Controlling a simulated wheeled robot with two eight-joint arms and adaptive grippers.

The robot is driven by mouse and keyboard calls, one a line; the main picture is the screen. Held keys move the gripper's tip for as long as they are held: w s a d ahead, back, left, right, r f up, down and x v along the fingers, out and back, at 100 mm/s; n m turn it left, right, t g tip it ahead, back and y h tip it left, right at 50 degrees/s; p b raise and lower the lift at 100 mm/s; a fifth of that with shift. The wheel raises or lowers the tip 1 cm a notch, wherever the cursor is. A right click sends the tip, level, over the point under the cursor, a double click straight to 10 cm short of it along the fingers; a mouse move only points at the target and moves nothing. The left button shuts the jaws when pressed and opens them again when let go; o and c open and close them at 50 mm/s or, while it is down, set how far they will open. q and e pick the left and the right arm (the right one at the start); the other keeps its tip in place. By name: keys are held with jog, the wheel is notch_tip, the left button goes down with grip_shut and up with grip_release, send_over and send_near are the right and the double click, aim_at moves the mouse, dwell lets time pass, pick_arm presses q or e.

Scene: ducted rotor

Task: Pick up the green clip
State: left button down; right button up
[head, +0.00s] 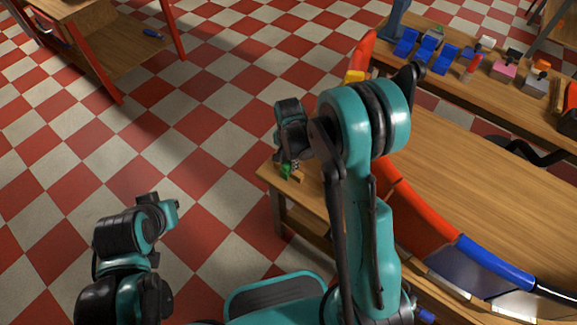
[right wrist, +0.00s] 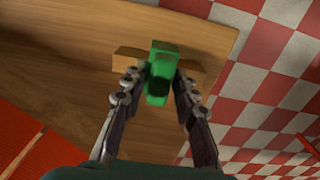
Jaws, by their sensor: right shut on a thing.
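The green clip (right wrist: 161,72) is between the two fingers of my right gripper (right wrist: 160,85) in the right wrist view. The fingers are shut on it from both sides. Behind the clip is a small wooden block (right wrist: 128,60) on the table. In the head view the green clip (head: 286,172) shows as a small patch at the table's left corner, just below my right gripper (head: 287,162). My left arm is at the lower left of the head view, and its fingertips cannot be made out clearly.
The wooden table (head: 470,170) carries a curved red and blue rim (head: 420,215) in front. A back bench (head: 440,80) holds blue chairs-like pieces (head: 406,43) and several small blocks. Another table (head: 95,45) stands at the upper left. Checkered floor lies left of the table.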

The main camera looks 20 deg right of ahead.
jog(key=shift+r+p, duration=0.3)
jog(key=shift+r, duration=0.25)
jog(key=r+p, duration=0.1)
jog(key=r, duration=0.1)
jog(key=d+r+p, duration=0.1)
jog(key=shift+s+r, duration=0.15)
jog(key=shift+r, duration=0.25)
jog(key=s+d+r+p, duration=0.3)
jog(key=d+r+p, duration=0.3)
jog(key=d+r, duration=0.4)
jog(key=shift+r+p, duration=0.4)
jog(key=shift+r, duration=0.15)
jog(key=shift+s, duration=0.1)
